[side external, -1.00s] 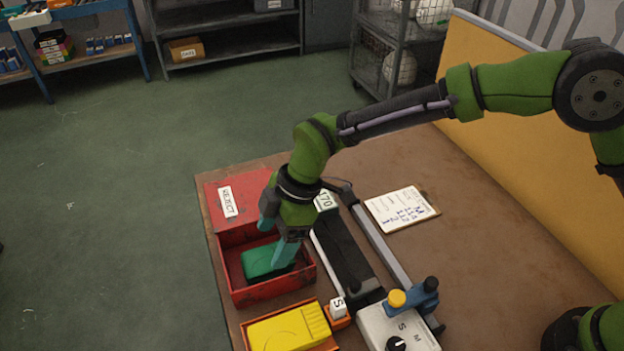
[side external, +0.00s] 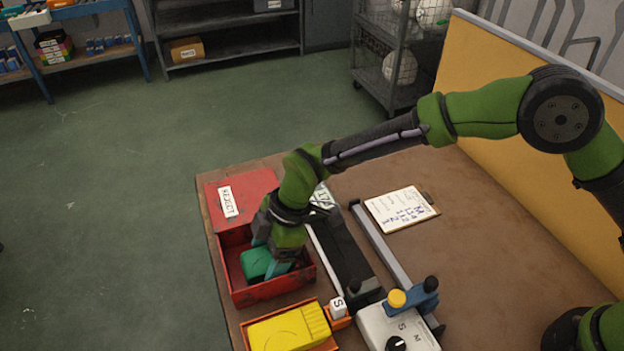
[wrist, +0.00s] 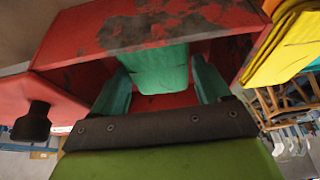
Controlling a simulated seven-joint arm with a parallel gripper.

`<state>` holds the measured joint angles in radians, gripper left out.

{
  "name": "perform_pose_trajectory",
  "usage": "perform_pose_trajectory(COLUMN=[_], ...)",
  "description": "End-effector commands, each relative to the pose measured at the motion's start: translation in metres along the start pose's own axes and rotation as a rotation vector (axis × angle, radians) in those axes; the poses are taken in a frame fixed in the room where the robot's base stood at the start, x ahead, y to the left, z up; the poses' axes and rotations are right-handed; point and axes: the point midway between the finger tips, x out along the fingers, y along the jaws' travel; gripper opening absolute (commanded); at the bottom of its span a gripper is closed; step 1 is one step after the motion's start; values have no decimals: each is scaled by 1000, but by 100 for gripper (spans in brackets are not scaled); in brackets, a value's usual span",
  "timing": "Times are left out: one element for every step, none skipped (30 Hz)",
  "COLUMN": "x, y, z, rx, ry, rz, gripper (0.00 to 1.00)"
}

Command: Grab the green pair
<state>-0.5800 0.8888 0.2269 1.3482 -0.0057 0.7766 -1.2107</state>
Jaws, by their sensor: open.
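The green pair (side external: 256,263) lies folded in the red reject box (side external: 262,297) at the front left of the table. My gripper (side external: 270,262) reaches down into that box, with its teal fingers at the green pair. In the wrist view the green pair (wrist: 153,68) shows between the two open fingers, toward their tips. My gripper (wrist: 160,90) is open, with a finger on each side of the pair. I cannot tell whether either finger touches it. My wrist hides part of the pair in the side view.
An orange tray with a yellow pair (side external: 290,330) stands in front of the red box. A boarding device with a dark bed (side external: 342,250) and a control box (side external: 397,328) stands close on the right.

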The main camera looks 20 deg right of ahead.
Motion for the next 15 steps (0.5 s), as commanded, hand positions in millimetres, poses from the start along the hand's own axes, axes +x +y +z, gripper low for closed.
perform_pose_trajectory(x=[1, 1, 1, 2, 2, 2, 2, 2, 2, 2, 2, 2, 2, 2, 2], y=[0, 0, 0, 0, 0, 0, 0, 0, 0, 0, 0, 0, 0, 0, 0], z=[0, 1, 1, 1, 1, 1, 1, 1, 1, 1, 1, 1, 1, 1, 1], rx=[0, 0, 0, 1, 0, 0, 0, 0, 0, 1, 1, 0, 1, 1, 1], ry=[0, 0, 0, 0, 0, 0, 0, 0, 0, 0, 0, 0, 0, 0, 0], rz=[-1, -1, -1, -1, -1, -1, -1, -1, -1, -1, -1, -1, -1, -1, -1], gripper=[77, 77, 77, 77, 77, 77, 77, 77, 77, 77, 75, 69, 64, 60, 54])
